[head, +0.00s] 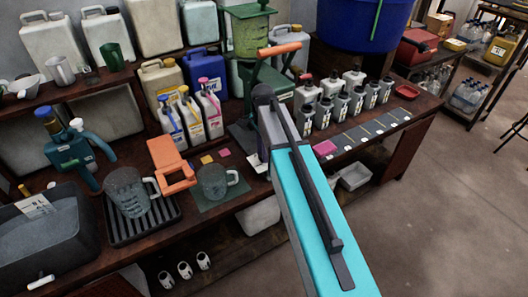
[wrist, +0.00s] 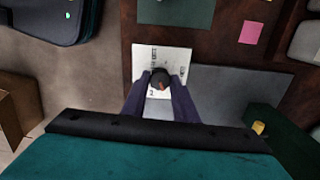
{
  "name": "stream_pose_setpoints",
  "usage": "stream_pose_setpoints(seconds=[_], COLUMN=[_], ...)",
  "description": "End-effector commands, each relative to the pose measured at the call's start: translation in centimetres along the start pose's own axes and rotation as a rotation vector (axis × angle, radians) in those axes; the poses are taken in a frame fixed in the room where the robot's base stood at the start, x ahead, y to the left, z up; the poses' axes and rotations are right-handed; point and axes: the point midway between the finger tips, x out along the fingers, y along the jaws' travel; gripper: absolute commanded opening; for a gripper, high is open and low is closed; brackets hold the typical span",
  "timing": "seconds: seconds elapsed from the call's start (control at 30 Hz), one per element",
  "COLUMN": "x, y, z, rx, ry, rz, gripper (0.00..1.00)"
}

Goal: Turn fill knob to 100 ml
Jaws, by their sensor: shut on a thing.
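In the wrist view, the fill knob (wrist: 159,76) is a small dark round knob with an orange-red mark on its face. It sits on a white dial plate (wrist: 146,58) with small dark printing, too small to read. My gripper (wrist: 160,86) has its two dark fingers on either side of the knob, shut on it. The fingers cover part of the plate. I cannot tell which volume the mark points at. In the head view the knob and my fingertips are hidden behind my arm.
In the head view, a glass jug (head: 212,182) stands on a green mat, and another jug (head: 126,190) on a black ribbed tray (head: 172,214). Several grey bottles (head: 340,105) stand on the bench to the right. The floor (head: 455,200) at the right is clear.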

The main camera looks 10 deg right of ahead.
Motion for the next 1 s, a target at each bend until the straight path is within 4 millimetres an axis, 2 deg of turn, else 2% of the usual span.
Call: stream_pose_setpoints(seconds=[0.37,1.0], x=[-0.15,-0.2], y=[-0.26,-0.35], z=[0.03,0.14], rx=[-0.171,-0.735], ry=[0.003,0.004], rz=[-0.006,-0.007], gripper=[0.04,0.04])
